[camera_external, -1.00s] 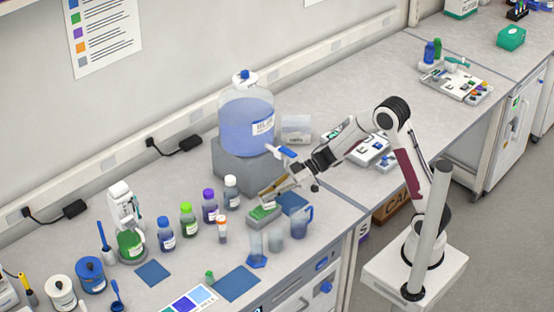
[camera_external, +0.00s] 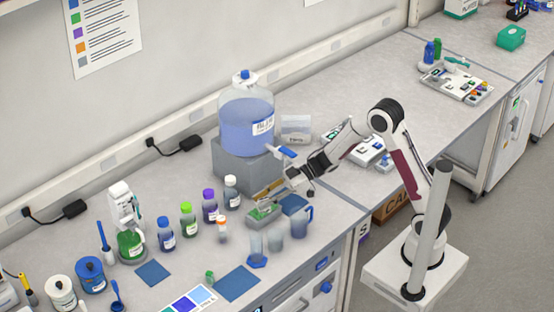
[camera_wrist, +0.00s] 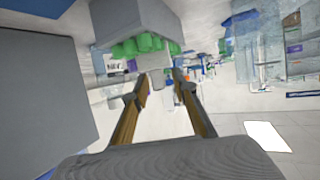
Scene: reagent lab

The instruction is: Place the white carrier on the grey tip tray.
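A small grey tray with green pieces (camera_external: 262,214) stands on the bench in front of the grey block. In the wrist view, which appears upside down, a grey box-shaped body with a row of green pieces (camera_wrist: 145,46) lies just beyond my fingers. It looks like this tray. My gripper (camera_external: 264,194) is just above or behind the tray in the external view. In the wrist view my gripper (camera_wrist: 159,77) has its two tan fingers apart, with nothing clearly held between them. I cannot tell the white carrier apart for certain in either view.
A large carboy (camera_external: 246,125) of blue liquid stands on a grey block (camera_external: 240,165) behind my gripper. Blue-tinted beakers (camera_external: 275,238) and a blue jug (camera_external: 302,220) stand at the front right. Several capped bottles (camera_external: 188,220) stand to the left. A blue mat (camera_external: 237,283) lies in front.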

